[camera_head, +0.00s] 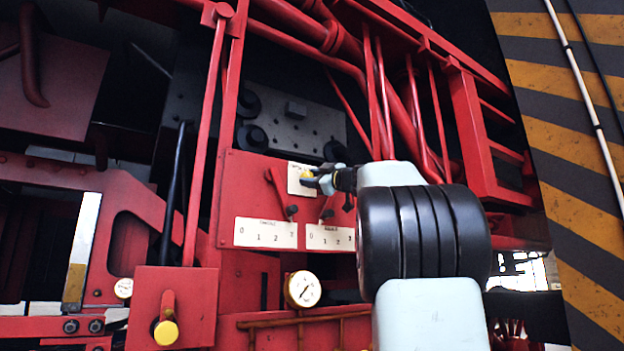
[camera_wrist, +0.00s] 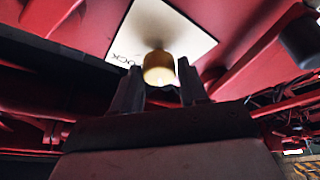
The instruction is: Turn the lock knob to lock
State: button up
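The lock knob is a small yellow-brown cylinder (camera_wrist: 158,68) on a white label plate (camera_wrist: 172,32). Part of a printed word ending in "CK" shows left of it. In the head view the knob (camera_head: 307,174) is small, near the top of the red panel, partly covered by my gripper. My gripper (camera_wrist: 160,82) is open, its two dark fingers either side of the knob with a visible gap on each side. In the head view my gripper (camera_head: 322,180) reaches the knob from the right. The knob's turned position is hard to tell.
The red panel has two levers above white number scales (camera_head: 266,233). A pressure gauge (camera_head: 303,289) sits below. Another yellow knob (camera_head: 166,332) is on a red box at lower left. Red pipes (camera_head: 400,110) run close above my arm. A striped wall (camera_head: 570,130) stands at right.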

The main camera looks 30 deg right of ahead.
jog(key=c, duration=0.6)
jog(key=shift+f+m, duration=0.1)
jog(key=shift+m, duration=0.2)
jog(key=shift+a+m+h, duration=0.15)
jog(key=shift+m+h, duration=1.4)
jog(key=shift+m, duration=1.9)
jog(key=shift+a+m+h, duration=0.15)
jog(key=shift+m+h, duration=1.45)
jog(key=shift+m, duration=1.8)
jog(key=shift+a+m+h, duration=0.15)
jog(key=shift+m+h, duration=1.4)
jog(key=shift+m, duration=1.9)
jog(key=shift+m+g+h, duration=0.3)
jog(key=shift+m+h, duration=0.4)
jog(key=shift+m, duration=1.2)
jog(key=o, duration=1)
